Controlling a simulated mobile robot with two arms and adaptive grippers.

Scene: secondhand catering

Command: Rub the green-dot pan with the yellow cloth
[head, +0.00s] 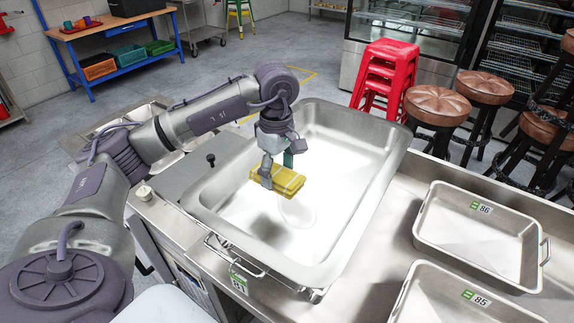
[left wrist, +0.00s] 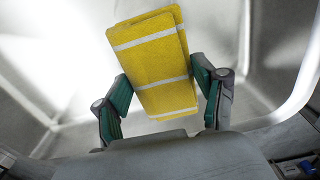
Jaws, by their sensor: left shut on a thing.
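The yellow cloth (head: 283,181) is a folded pad with pale stripes. It also shows in the left wrist view (left wrist: 158,65). My left gripper (head: 276,179) is shut on the cloth, with a finger on either side of it. It holds the cloth inside a large, deep steel pan (head: 352,190), low over the pan floor; I cannot tell whether the cloth touches the floor. A pale round patch shows on the pan floor just below the cloth. A tag reading 81 (head: 239,284) hangs at the pan's front. I cannot make out a green dot on this pan. My right gripper is not in view.
Two shallower steel pans, tagged 86 (head: 475,264) and 85 (head: 450,301), lie on the steel counter (head: 385,245) at right. A black knob (head: 211,160) stands left of the large pan. Red stools (head: 386,72) and brown stools (head: 437,105) stand behind.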

